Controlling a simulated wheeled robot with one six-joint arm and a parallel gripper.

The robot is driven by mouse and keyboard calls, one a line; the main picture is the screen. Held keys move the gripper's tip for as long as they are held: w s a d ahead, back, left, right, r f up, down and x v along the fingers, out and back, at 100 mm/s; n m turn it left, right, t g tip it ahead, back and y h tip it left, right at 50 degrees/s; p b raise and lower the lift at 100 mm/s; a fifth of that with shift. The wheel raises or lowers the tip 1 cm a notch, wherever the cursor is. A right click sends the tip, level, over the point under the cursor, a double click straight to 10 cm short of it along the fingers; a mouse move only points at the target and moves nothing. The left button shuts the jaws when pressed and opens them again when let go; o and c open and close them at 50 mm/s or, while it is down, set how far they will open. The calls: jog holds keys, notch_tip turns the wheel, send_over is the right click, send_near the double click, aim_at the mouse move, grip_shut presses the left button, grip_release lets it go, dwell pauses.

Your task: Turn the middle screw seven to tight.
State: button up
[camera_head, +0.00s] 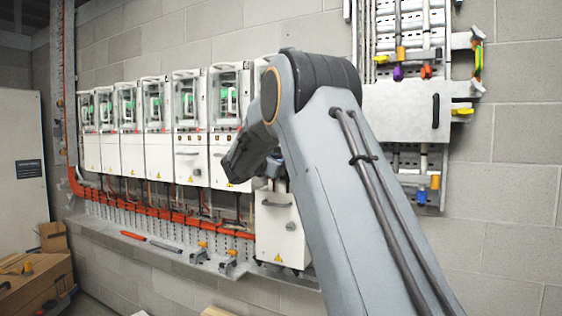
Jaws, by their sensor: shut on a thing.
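Drive units stand in a row on the wall. The seventh drive (261,66), at the right end, is mostly behind my arm. A white cover with a handle (280,225) sits lower than the other drives' fronts below it. The dark end of my arm bends down in front of the sixth and seventh drives. My gripper's fingers do not show, and what they hold is hidden. The middle screw seven is hidden behind my arm.
A ledge (190,262) below the drives carries a red tool (133,235), a dark one with red (166,246) and small clamps (200,253). A wall panel with a white cover (407,111) is at right. A wooden box (35,284) stands at lower left.

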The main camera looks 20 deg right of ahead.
jog(key=shift+f+m+b, duration=0.15)
jog(key=shift+m+b, duration=0.15)
jog(key=shift+b, duration=0.55)
jog(key=m+b, duration=0.9)
jog(key=b, duration=0.8)
jog(key=m+b, duration=0.9)
jog(key=b, duration=0.8)
jog(key=shift+a+m, duration=0.2)
jog(key=shift+m, duration=0.1)
jog(key=o, duration=0.9)
jog(key=shift+o, duration=0.8)
